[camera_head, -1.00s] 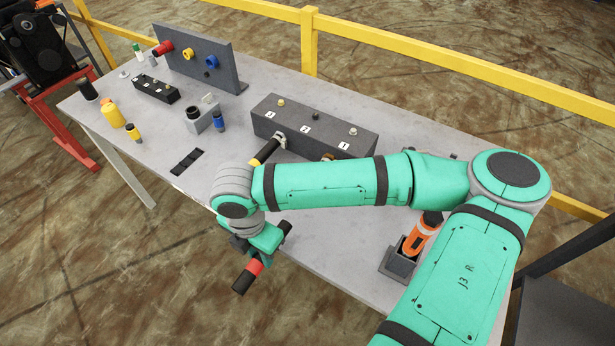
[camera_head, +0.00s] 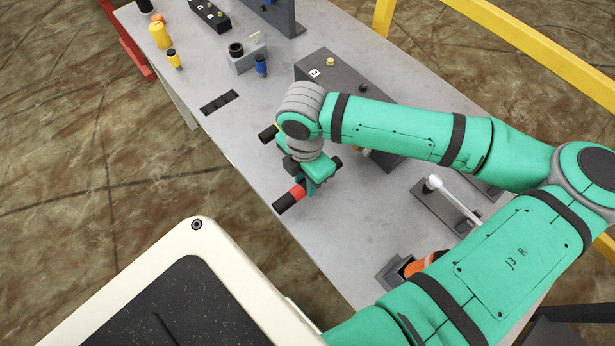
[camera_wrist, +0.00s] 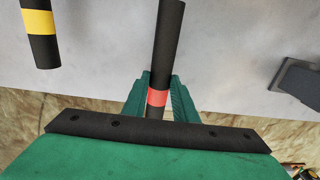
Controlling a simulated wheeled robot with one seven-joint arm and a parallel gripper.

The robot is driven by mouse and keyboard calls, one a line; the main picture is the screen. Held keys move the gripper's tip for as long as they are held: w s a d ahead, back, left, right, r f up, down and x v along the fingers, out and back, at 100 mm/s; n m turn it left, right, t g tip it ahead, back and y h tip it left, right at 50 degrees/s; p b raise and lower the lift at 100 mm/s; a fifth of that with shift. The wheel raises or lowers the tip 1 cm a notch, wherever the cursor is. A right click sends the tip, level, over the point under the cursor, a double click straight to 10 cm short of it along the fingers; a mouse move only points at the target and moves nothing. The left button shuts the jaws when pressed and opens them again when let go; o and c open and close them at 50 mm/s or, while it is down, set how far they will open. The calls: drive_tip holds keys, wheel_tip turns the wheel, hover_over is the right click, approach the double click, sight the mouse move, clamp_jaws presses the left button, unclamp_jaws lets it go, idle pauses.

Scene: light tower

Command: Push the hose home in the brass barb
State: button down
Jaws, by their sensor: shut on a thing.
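My gripper (camera_head: 312,176) is shut on a black hose with a red band (camera_head: 290,199), which also shows between the fingers (camera_wrist: 160,97) in the wrist view. The black end of the hose (camera_wrist: 168,40) reaches out beyond the fingertips to the top edge. A second black hose with a yellow band (camera_wrist: 40,22) is to the left, apart from my gripper; its end shows in the head view (camera_head: 268,133).
The dark numbered block (camera_head: 322,66) stands behind my forearm. A white-handled lever (camera_head: 455,200) and an orange tool in a holder (camera_head: 425,263) are to the right. Bare grey tabletop (camera_head: 245,130) lies left of my gripper.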

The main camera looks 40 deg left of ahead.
drive_tip(key=shift+w+d, duration=0.2)
drive_tip(key=shift+w, duration=2.25)
drive_tip(key=shift+w, duration=1.75)
drive_tip(key=shift+w+d, duration=0.2)
drive_tip(key=c, duration=1.4)
unclamp_jaws()
drive_tip(key=shift+a, duration=0.1)
drive_tip(key=shift+o, duration=0.2)
wheel_tip(320, 180, up, 11)
drive_tip(key=shift+a+f, duration=0.15)
